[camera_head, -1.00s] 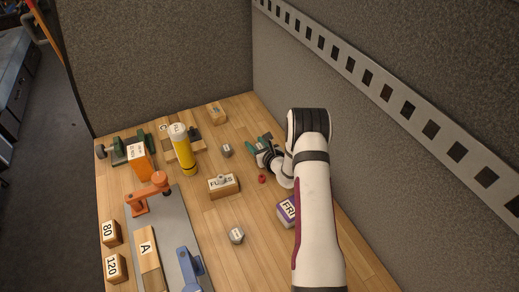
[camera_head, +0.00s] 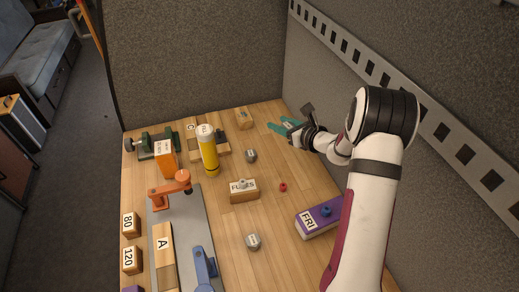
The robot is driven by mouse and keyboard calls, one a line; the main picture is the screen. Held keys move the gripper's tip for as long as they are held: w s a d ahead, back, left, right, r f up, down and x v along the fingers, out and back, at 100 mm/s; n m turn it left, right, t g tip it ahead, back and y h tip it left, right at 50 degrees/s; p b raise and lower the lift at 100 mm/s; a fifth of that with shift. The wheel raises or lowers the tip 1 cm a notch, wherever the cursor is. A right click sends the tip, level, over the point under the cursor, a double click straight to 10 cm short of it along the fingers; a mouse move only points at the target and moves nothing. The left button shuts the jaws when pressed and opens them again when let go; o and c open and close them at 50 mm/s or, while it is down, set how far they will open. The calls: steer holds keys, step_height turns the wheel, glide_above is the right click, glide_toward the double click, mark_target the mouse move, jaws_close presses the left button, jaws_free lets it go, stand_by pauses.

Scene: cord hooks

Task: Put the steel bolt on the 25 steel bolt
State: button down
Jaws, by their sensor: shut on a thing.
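My gripper (camera_head: 283,125) is at the back right, in front of the far right wall. Its teal fingers are shut on a small pale grey piece, which I take for the steel bolt (camera_head: 289,124); it is largely hidden and its marking is too small to read. One grey bolt-like piece (camera_head: 251,155) stands on the table left of and below the gripper. Another (camera_head: 253,241) stands nearer the front. Both have pale labelled tops that I cannot read, so I cannot tell which is the 25 steel bolt.
A FUSES block (camera_head: 244,196) bears a grey piece on top. A small red piece (camera_head: 283,187) and the purple FRI box (camera_head: 318,221) lie right of it. A tall yellow cylinder (camera_head: 209,157) and an orange box (camera_head: 166,158) stand left. The wall rises close behind the gripper.

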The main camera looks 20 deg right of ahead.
steer(key=a+n+y, duration=0.1)
glide_above(251, 157)
steer(key=w, duration=0.4)
step_height(251, 157, down, 6)
steer(key=shift+g, duration=0.3)
steer(key=f, duration=0.4)
steer(key=shift+w+a+f, duration=0.1)
steer(key=shift+w+a, duration=0.05)
steer(key=shift+a, duration=0.2)
steer(key=shift+f, duration=0.15)
steer(key=shift+c, duration=1.9)
jaws_free()
